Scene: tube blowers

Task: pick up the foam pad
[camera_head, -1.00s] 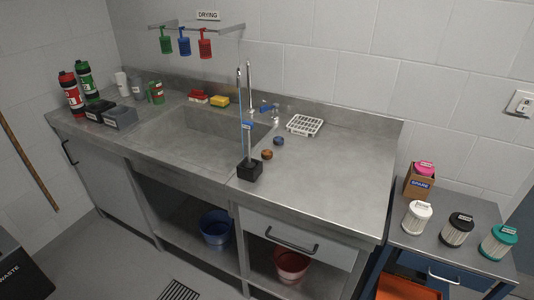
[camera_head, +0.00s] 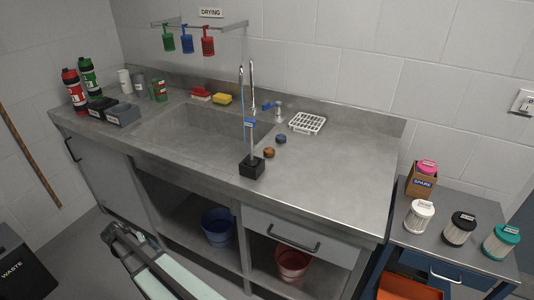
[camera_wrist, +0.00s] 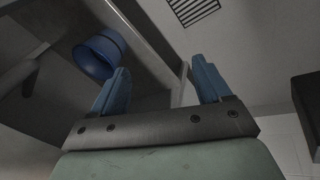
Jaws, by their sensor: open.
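I cannot tell for certain which is the foam pad. Neither shows in the wrist view. My gripper (camera_wrist: 159,66) is open and empty in the wrist view, its two blue fingers spread above the floor and the lower shelf. In the head view my arm is low at the left, in front of the counter and well away from both blocks.
A blue bucket (camera_head: 218,228) and a red bucket (camera_head: 292,262) stand under the counter. A tap (camera_head: 252,88) and a black-based upright stand (camera_head: 251,167) rise near the sink. Bottles (camera_head: 74,91) stand at the left. The counter's right part is clear.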

